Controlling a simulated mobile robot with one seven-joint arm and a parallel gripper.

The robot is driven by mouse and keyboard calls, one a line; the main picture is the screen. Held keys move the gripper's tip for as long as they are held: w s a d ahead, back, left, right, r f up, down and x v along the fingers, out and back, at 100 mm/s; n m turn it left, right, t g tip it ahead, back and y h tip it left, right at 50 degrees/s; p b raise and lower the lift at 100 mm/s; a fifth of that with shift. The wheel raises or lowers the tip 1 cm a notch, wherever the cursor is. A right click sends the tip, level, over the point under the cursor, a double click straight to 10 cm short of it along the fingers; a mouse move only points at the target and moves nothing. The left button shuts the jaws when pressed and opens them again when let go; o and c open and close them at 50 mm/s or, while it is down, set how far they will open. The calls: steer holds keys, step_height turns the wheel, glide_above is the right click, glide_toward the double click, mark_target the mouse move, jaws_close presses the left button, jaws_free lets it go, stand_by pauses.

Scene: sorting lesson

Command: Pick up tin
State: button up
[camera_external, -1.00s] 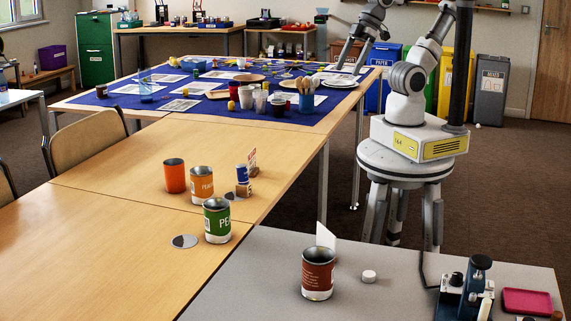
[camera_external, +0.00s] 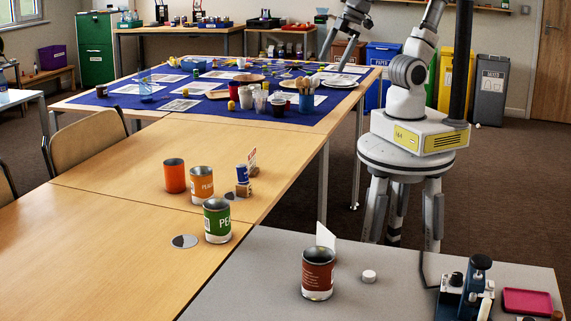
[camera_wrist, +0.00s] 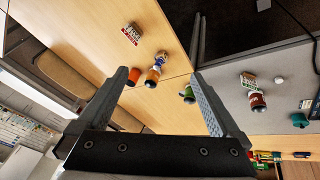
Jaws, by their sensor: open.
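Several open-topped tins stand in the external view. A plain orange-red tin (camera_external: 174,177), an orange-labelled tin (camera_external: 201,188) and a green-labelled tin (camera_external: 217,222) are on the wooden table. A brown-red tin (camera_external: 318,275) stands on the grey table. A small blue tin (camera_external: 242,174) sits on a brown block. My gripper (camera_wrist: 161,76) is open and empty. It is high over the far table, well away from the tins. The wrist view shows the orange-red tin (camera_wrist: 134,74), orange-labelled tin (camera_wrist: 153,76), green tin (camera_wrist: 188,95) and brown-red tin (camera_wrist: 257,101) far beyond the fingers.
A round grey disc (camera_external: 185,241) lies beside the green tin. A white card (camera_external: 326,235) stands behind the brown-red tin, with a white lid (camera_external: 369,276) to its right. The blue cloth (camera_external: 215,106) holds many cups and plates. The wooden table's left part is clear.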

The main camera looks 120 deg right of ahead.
steer(key=w+d+f+n+g+h+b, duration=0.2)
steer(key=w+d+f+n+h+b, duration=0.3)
steer(key=w+d+f, duration=0.4)
steer(key=n+t+h+b, duration=0.5)
steer(key=n+t+b, duration=0.6)
steer(key=n, duration=0.9)
glide_above(194, 186)
steer(key=s+d, duration=0.2)
steer(key=s, duration=0.1)
step_height(194, 186, down, 20)
steer(key=shift+a+f+n, duration=0.25)
steer(key=shift+f+n, duration=0.05)
steer(key=shift+f, duration=0.2)
step_height(194, 186, down, 7)
steer(key=b, duration=0.2)
steer(key=shift+b, duration=0.35)
steer(key=shift+x, duration=1.2)
steer(key=shift+w+d+r, duration=0.2)
steer(key=shift+d+r, duration=0.05)
